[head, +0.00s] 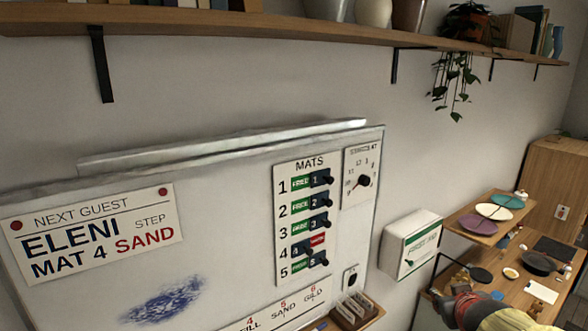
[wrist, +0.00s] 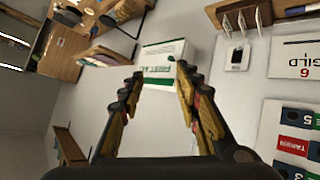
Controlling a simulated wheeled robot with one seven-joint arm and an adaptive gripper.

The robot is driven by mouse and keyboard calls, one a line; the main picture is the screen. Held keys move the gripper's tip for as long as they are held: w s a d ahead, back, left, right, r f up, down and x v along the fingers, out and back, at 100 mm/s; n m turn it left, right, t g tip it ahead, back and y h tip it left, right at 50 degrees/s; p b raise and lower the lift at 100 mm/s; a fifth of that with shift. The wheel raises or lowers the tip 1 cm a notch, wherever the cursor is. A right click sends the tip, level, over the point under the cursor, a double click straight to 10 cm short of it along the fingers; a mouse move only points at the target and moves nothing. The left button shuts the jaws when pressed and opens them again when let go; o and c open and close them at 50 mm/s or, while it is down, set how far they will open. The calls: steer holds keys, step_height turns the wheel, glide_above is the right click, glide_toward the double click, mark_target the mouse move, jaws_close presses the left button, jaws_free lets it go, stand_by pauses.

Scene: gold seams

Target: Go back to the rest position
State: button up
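My gripper (wrist: 158,75) is in the wrist view with its two dark and yellow fingers spread apart. Nothing is held between them. Beyond the fingertips is the white and green first-aid box (wrist: 166,60) on the wall, with free air around the fingers. The MATS panel (head: 306,165) has several sliders; row 4 shows red and the other rows show green.
The first-aid box (head: 411,244) hangs right of the whiteboard (head: 100,270). A card holder (head: 356,311) sits at the board's lower right. A small shelf with plates (head: 494,211) and a cluttered workbench stand at the right. A long wooden shelf (head: 240,27) runs above.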

steer(key=s+a+f+g+y+b, duration=0.2)
steer(key=s+a+f+b, duration=0.7)
steer(key=s+f+b, duration=0.3)
steer(key=s+a+f+g+y+b, duration=0.1)
steer(key=s+a+f+g+b, duration=0.2)
steer(key=s+a+f+b, duration=0.6)
steer(key=shift+s+f+y+b, duration=0.4)
steer(key=shift+s+f+b, duration=1.3)
steer(key=shift+f, duration=0.95)
steer(key=shift+a, duration=0.1)
